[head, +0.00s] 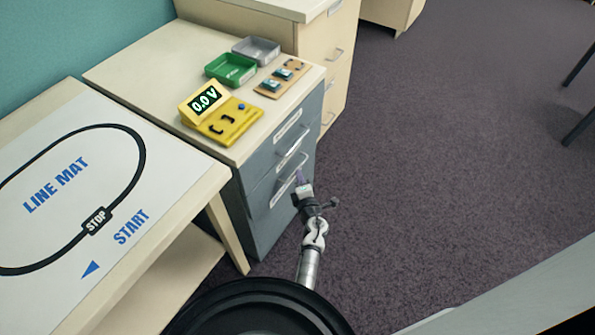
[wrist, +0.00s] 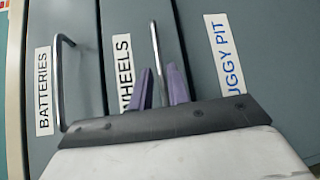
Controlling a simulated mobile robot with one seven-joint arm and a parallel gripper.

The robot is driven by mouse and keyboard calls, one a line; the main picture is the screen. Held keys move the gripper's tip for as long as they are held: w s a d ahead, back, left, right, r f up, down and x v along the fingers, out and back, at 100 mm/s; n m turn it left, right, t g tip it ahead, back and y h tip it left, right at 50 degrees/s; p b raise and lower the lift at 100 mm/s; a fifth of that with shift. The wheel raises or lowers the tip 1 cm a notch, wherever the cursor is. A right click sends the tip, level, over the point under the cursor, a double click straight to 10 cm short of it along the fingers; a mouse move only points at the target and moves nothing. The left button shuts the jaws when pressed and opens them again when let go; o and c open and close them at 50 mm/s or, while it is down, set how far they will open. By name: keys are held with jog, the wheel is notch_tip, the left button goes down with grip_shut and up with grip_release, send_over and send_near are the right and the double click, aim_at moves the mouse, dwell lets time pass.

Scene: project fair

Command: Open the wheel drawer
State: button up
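The wheel drawer (wrist: 126,28) is the middle front in the wrist view, marked WHEELS. It looks flush with its neighbours, so it appears closed. Its metal bar handle (wrist: 155,42) shows in the wrist view. My gripper (wrist: 161,75) has its two purple fingers apart, one on each side of this handle, with gaps still visible. Whether either finger touches the bar is not clear. In the head view my gripper (head: 299,176) is at the front of the grey drawer cabinet (head: 257,216), near the lower handle. The fingers partly hide that area.
The BATTERIES drawer handle (wrist: 61,90) is left of my fingers in the wrist view. A BUGGY PIT label (wrist: 224,55) is to the right. On the cabinet top are a yellow meter (head: 228,122) and a green tray (head: 231,69). Carpet (head: 430,150) right of the cabinet is clear.

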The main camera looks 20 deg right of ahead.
jog(key=shift+w+d+f+b, duration=0.15)
jog(key=shift+w+b, duration=0.05)
jog(key=shift+w, duration=0.9)
jog(key=shift+w+d+f+b, duration=0.1)
jog(key=shift+w+f+b, duration=0.1)
jog(key=shift+w, duration=0.9)
grip_shut()
